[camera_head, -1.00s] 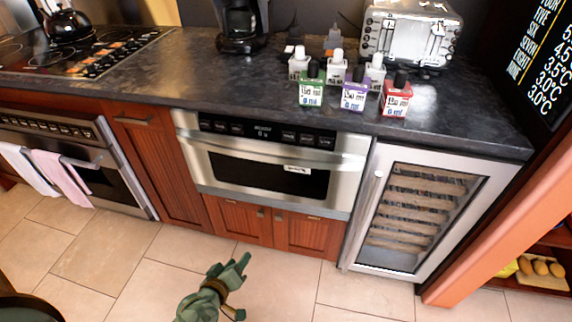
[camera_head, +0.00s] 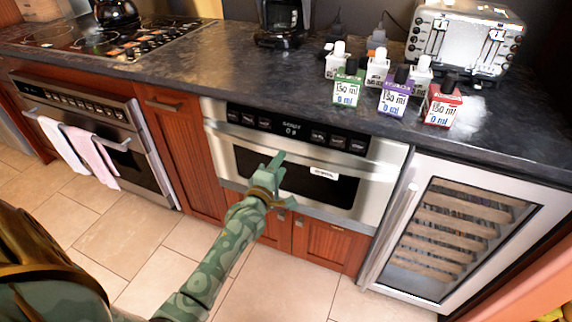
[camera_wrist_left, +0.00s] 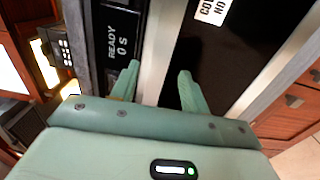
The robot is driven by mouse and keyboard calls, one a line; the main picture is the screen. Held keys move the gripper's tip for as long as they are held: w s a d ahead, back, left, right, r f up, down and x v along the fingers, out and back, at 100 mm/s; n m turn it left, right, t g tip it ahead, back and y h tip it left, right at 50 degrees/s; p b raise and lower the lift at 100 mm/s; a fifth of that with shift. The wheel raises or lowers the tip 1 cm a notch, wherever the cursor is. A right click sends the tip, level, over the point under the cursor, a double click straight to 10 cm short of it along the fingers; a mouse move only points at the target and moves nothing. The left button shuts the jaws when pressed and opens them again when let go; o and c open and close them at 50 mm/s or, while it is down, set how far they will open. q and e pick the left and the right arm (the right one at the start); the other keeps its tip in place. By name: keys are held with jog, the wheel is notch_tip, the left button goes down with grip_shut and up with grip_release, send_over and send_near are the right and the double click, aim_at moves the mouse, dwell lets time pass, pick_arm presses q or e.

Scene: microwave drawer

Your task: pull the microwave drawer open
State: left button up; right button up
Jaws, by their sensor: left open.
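The microwave drawer (camera_head: 378,192) is a silver front with a dark window, set under the counter and apparently shut. Its silver handle bar (camera_head: 352,166) runs across the front below the black control panel (camera_head: 300,133). My left gripper (camera_head: 280,180) is open in front of the drawer, near the middle of the handle, and hides part of the window. In the left wrist view, the gripper's two green fingers (camera_wrist_left: 158,80) stand apart with the silver strip between them, the panel on one side and the dark window on the other. Contact cannot be told. My right gripper is not in view.
An oven (camera_head: 95,130) with towels is at left, and a glass-door wine cooler (camera_head: 450,235) at right. Bottles, a toaster (camera_head: 465,40) and a coffee maker (camera_head: 280,20) stand on the counter (camera_head: 210,65). Wooden doors (camera_head: 325,245) are below the drawer. The floor in front is clear.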

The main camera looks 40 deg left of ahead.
pick_arm(q)
jog(key=x, duration=0.2)
jog(key=shift+w+a+b, duration=0.15)
jog(key=shift+w+b, duration=0.2)
jog(key=shift+w, duration=0.05)
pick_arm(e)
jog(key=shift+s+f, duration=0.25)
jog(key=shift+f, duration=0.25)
